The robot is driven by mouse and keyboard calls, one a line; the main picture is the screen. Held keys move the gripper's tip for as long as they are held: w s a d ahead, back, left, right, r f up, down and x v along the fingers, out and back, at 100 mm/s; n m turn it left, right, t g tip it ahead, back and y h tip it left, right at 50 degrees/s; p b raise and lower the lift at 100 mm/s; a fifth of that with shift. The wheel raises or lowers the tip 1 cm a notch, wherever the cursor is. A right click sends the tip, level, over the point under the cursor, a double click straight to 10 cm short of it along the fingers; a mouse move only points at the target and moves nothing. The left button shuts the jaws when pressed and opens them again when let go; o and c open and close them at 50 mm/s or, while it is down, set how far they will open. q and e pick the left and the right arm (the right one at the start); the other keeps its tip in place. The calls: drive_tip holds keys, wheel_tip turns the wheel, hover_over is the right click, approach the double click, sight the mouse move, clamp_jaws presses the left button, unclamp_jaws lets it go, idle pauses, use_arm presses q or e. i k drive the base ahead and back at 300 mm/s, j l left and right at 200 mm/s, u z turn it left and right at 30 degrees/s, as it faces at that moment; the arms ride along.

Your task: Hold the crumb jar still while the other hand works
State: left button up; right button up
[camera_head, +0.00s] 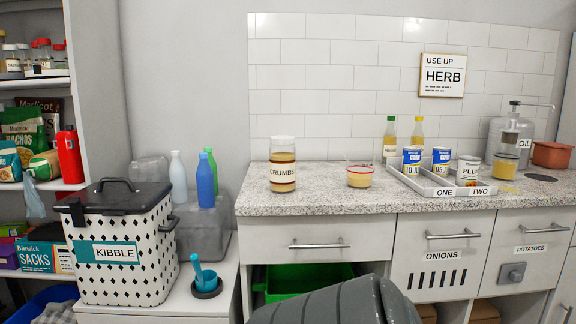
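The crumb jar (283,164) stands upright on the speckled counter (330,201), near its left end. It is clear with a pale lid, brown and cream layers inside, and a label reading CRUMBS. Nothing touches it. Neither of my grippers is in view.
Right of the jar are a small red-rimmed tub (359,176) and a white tray (440,185) with cans. A metal OIL container (510,137) stands further right. A KIBBLE bin (120,245) is at left. A dark grey rounded shape (330,303) fills the bottom middle.

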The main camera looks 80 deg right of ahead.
sight(282, 160)
drive_tip(key=z, duration=2.5)
